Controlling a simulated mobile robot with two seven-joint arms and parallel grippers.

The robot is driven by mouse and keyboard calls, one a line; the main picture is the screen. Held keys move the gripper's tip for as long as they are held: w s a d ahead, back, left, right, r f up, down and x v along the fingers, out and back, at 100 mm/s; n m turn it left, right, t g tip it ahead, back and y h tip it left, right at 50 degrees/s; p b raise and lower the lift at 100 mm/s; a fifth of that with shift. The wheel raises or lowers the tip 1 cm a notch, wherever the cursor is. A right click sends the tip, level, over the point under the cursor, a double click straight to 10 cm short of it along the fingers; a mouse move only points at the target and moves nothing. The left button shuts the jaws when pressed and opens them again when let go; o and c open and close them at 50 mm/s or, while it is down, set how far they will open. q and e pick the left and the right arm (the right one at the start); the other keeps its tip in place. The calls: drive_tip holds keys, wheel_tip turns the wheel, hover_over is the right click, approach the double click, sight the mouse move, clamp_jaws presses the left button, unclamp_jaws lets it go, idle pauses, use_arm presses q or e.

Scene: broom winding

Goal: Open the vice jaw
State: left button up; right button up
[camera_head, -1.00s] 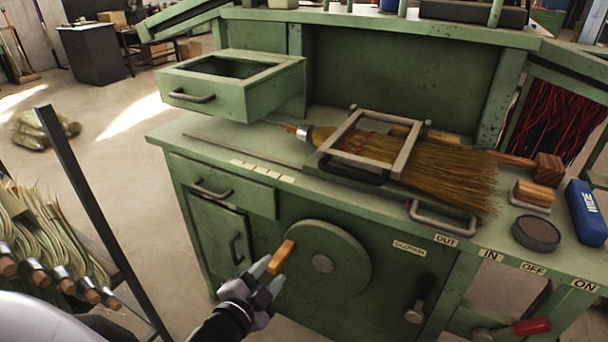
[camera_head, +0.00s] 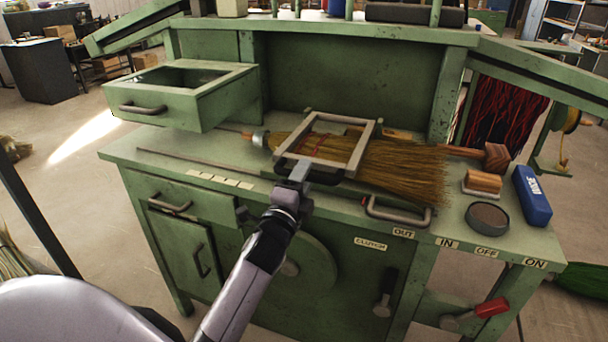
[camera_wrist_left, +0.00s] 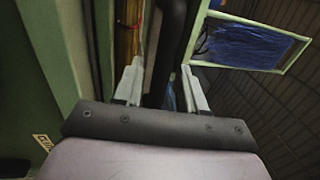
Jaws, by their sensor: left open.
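The vice jaw is a pale metal frame (camera_head: 362,150) lying across the straw broom (camera_head: 405,178) on the green bench top. A dark handle (camera_head: 325,178) is on its front edge. My left gripper (camera_head: 298,170) is at the left part of this handle, partly hiding it and the frame's front bar. In the left wrist view my left gripper (camera_wrist_left: 162,85) is open, with the dark handle bar (camera_wrist_left: 172,40) between its two fingers. It is not closed on the bar. My right gripper does not show.
An open green drawer box (camera_head: 185,100) sticks out at the back left. A second handle (camera_head: 398,212) is on the bench edge. A blue block (camera_head: 532,195), a round tin (camera_head: 487,217) and a red-handled lever (camera_head: 490,307) are at the right.

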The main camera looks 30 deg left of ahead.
use_arm(q)
drive_tip(key=shift+w, duration=0.3)
clamp_jaws()
drive_tip(key=shift+r, duration=0.1)
